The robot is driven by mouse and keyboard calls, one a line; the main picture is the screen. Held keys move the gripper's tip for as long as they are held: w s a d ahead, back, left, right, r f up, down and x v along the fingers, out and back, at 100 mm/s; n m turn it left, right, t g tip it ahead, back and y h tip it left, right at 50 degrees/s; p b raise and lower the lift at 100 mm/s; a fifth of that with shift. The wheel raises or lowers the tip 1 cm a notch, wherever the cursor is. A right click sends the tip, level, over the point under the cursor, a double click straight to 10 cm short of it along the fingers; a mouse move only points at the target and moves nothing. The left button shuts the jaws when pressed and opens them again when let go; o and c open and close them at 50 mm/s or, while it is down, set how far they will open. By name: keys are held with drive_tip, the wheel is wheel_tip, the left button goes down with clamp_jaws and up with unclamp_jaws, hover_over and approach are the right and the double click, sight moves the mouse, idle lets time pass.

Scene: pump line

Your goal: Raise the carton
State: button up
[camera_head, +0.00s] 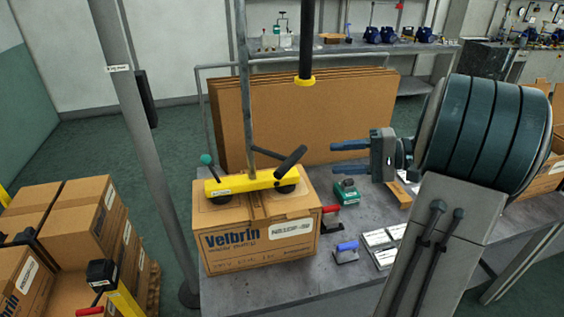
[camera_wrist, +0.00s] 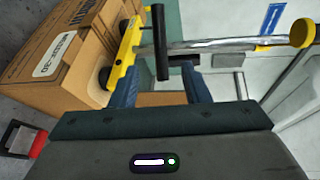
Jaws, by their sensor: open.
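The carton (camera_head: 258,238), brown and marked Velbrin, sits on the grey bench. A yellow lifter bar (camera_head: 245,182) with dark suction cups rests on its top, hanging from a metal pole. The bar has a black handle (camera_head: 290,162) at its right and a lever with a green knob (camera_head: 206,159) at its left. My gripper (camera_head: 335,158) is open and empty, to the right of the black handle. In the wrist view, the handle (camera_wrist: 160,42) shows beyond my open fingers (camera_wrist: 158,78), apart from them as far as I can tell; the carton (camera_wrist: 65,65) is at left.
Flat cardboard sheets (camera_head: 300,110) stand behind the carton. Red-handled (camera_head: 330,215) and blue-handled (camera_head: 346,252) tools, a green device (camera_head: 346,190) and white boxes (camera_head: 383,248) lie on the bench (camera_head: 290,290). A grey post (camera_head: 150,150) and stacked cartons (camera_head: 75,215) stand at left.

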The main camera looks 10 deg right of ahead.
sight(296, 160)
drive_tip(key=p+x, duration=0.3)
drive_tip(key=x, duration=1)
drive_tip(key=shift+w+a, duration=0.1)
drive_tip(key=shift+a, duration=0.25)
clamp_jaws()
drive_tip(key=shift+d, duration=0.1)
